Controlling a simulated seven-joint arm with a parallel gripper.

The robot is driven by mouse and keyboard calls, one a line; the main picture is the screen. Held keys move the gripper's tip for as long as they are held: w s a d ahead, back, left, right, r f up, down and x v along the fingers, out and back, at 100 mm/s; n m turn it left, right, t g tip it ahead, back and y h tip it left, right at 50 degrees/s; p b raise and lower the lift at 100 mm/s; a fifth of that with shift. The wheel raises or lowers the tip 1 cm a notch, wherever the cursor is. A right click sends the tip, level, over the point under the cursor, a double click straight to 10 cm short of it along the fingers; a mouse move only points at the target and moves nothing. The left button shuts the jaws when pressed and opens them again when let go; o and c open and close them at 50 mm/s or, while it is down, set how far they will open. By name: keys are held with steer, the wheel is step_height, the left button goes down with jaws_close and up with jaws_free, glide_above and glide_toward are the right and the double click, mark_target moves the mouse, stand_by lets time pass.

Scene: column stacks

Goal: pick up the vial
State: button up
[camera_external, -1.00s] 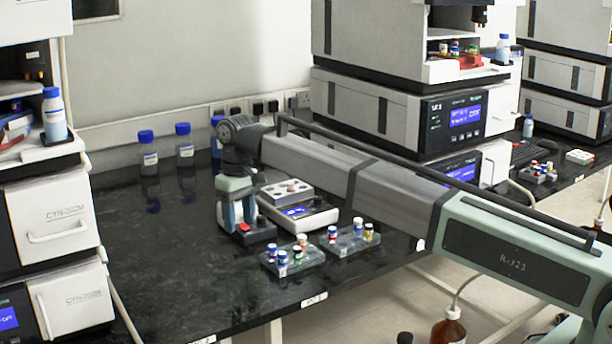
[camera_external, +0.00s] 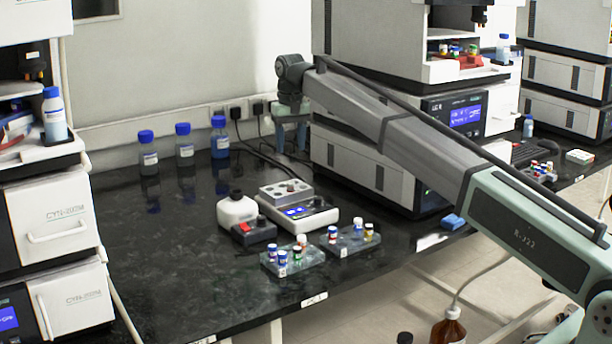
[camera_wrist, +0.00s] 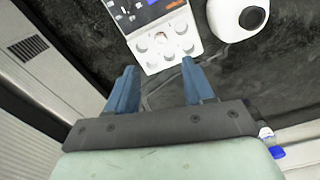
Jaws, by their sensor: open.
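Several small vials with coloured caps stand in two clear racks near the bench's front edge in the external view. The left rack (camera_external: 295,269) holds blue-capped vials (camera_external: 283,259) and others. Which one is the task's vial, I cannot tell. My gripper (camera_external: 288,146) is open and empty, raised behind the racks near the back wall. In the wrist view its blue fingers (camera_wrist: 159,68) are apart, with no vial between them.
A block device with round wells (camera_external: 305,212) stands behind the racks; it also shows in the wrist view (camera_wrist: 150,60). Beside it is a white unit with a dark top (camera_external: 237,211). Blue-capped bottles (camera_external: 184,150) stand at the back. Stacked instruments (camera_external: 365,170) stand to the right.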

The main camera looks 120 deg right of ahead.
mark_target(291, 183)
step_height(291, 183, down, 11)
steer(key=shift+d+r, duration=0.1)
steer(key=shift+d, duration=0.05)
jaws_close()
stand_by(0.9)
